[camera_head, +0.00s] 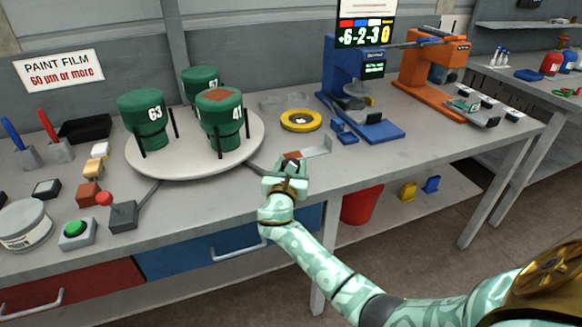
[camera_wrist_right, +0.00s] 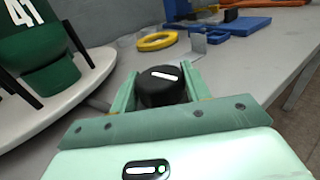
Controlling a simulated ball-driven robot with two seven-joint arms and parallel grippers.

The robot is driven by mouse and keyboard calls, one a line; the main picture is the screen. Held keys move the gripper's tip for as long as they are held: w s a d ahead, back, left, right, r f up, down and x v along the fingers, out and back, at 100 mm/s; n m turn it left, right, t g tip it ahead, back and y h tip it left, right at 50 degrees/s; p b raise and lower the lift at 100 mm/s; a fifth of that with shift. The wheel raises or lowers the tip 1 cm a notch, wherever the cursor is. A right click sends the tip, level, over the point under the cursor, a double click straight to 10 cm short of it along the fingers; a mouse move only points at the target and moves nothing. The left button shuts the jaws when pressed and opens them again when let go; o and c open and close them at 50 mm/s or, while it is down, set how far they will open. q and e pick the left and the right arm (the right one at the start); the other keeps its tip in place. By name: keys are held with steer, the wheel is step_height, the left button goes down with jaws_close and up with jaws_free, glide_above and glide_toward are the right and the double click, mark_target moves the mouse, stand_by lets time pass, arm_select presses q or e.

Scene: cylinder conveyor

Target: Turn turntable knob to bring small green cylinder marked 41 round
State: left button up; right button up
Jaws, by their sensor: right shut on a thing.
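The white round turntable (camera_head: 180,168) carries green cylinders held by black posts. The green cylinder marked 41 (camera_head: 222,125) stands at its front right, with a brown patch on top; it also shows in part in the right wrist view (camera_wrist_right: 45,60). The cylinder marked 63 (camera_head: 143,118) stands at the left, and another green cylinder (camera_head: 199,80) stands behind. My right gripper (camera_head: 288,170) is at the turntable's right. In the right wrist view its fingers are shut on the black knob (camera_wrist_right: 160,88), which has a white line. The head view mostly hides the knob. My left gripper is not in view.
A yellow ring (camera_head: 301,120) and a small metal bracket (camera_head: 316,147) lie right of the turntable. Blue (camera_head: 368,125) and orange (camera_head: 430,70) devices stand farther right. A red-balled lever (camera_head: 105,199) and a green button (camera_head: 76,229) are at the front left.

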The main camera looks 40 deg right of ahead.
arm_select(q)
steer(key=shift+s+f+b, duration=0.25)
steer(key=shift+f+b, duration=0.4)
arm_select(e)
steer(key=shift+r+m+g+h, duration=0.1)
steer(key=shift+m+g+h, duration=1.25)
steer(key=shift+g, duration=0.45)
steer(key=o, duration=1)
steer(key=shift+c, duration=0.2)
